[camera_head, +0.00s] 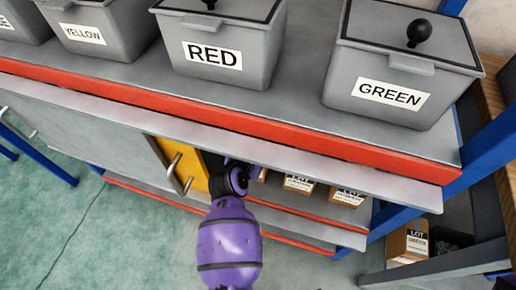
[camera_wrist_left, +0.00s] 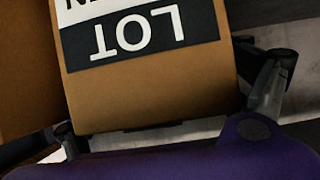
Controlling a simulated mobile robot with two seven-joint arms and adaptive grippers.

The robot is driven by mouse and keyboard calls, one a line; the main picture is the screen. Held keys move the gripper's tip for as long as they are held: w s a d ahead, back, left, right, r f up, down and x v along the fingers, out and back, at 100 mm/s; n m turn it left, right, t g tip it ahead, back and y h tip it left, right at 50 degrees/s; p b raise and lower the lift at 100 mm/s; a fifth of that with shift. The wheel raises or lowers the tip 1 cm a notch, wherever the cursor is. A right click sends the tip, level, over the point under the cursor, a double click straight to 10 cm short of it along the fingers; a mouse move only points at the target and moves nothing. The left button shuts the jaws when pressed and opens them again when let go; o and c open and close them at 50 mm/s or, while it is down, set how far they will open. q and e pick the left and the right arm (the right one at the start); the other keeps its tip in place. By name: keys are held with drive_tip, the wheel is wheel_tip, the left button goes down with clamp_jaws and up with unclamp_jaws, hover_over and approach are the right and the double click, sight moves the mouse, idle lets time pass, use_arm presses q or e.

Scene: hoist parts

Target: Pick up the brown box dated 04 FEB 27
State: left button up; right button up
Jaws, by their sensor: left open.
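Brown boxes with LOT labels stand on the shelf under the counter; one box (camera_head: 299,184) and another box (camera_head: 347,196) show in the head view, with a sliver of a third beside my purple arm. Their dates are too small to read. In the left wrist view, a brown box (camera_wrist_left: 150,95) fills the middle, its LOT label upside down and its date line out of frame. My left gripper (camera_wrist_left: 155,105) is open, with one finger on each side of this box; contact cannot be told. In the head view its fingers are hidden by my arm and the counter.
Grey lidded bins marked YELLOW (camera_head: 85,36), RED (camera_head: 212,54) and GREEN (camera_head: 392,93) stand on the counter. The red-edged counter (camera_head: 330,147) overhangs the shelf. A yellow panel (camera_head: 190,165) is left of my arm. Another LOT box (camera_head: 408,242) sits lower right.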

use_arm(q)
drive_tip(key=shift+c, duration=0.2)
drive_tip(key=c, duration=2)
drive_tip(key=shift+r, duration=0.2)
drive_tip(key=shift+c, duration=0.3)
drive_tip(key=shift+r, duration=0.1)
